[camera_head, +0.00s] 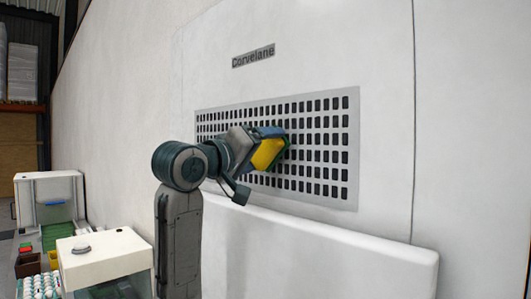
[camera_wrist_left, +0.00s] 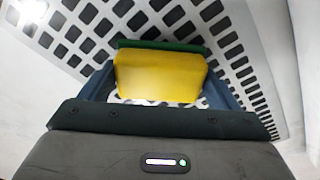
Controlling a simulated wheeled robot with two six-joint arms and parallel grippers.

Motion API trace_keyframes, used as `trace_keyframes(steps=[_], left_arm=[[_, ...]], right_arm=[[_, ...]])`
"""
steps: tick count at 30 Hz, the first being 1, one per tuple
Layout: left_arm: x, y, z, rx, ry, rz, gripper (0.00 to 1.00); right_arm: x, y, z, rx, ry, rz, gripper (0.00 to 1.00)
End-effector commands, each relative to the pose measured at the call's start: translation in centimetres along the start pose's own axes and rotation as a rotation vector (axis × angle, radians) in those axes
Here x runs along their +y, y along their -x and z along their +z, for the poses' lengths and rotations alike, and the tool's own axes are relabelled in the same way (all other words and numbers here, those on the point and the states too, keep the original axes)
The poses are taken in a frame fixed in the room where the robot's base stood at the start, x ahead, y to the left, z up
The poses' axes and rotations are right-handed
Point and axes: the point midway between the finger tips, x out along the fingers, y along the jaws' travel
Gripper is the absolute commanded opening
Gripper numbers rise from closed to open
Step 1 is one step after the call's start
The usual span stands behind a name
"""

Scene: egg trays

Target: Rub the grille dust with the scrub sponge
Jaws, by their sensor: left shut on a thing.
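The scrub sponge (camera_head: 268,153) is a yellow block with a green scouring side. My left gripper (camera_head: 272,141) is shut on it, with the green side turned toward the grille (camera_head: 322,148). The grille is a grey panel with rows of dark slots on a white wall. In the left wrist view the sponge (camera_wrist_left: 160,76) sits between the blue fingers of my gripper (camera_wrist_left: 157,88), in front of the grille (camera_wrist_left: 82,38). I cannot tell whether the green side touches it. No dust can be made out on the visible slots. My right gripper is not in view.
A "Corvelane" label (camera_head: 253,56) is above the grille. A white ledge (camera_head: 330,245) juts out below it. At the lower left are a white machine (camera_head: 103,255), a tray of eggs (camera_head: 40,286) and another white unit (camera_head: 47,190). The wall right of the grille is clear.

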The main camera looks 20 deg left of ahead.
Motion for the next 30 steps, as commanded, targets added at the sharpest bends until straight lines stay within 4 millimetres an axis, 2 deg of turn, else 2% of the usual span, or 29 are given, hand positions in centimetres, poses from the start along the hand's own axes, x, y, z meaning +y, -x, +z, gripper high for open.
trace_keyframes(steps=[12, 26, 30], left_arm=[[-0.1, 4.0, -0.5, 0.002, -0.001, -0.001, 0.65], [0.0, 4.7, -0.5, 0.000, -0.001, -0.001, 0.65], [-0.1, 5.5, -0.6, 0.003, -0.002, -0.001, 0.65]], right_arm=[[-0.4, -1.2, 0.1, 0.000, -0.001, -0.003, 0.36], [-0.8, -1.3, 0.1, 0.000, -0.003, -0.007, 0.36], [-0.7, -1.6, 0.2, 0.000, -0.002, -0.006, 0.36]])
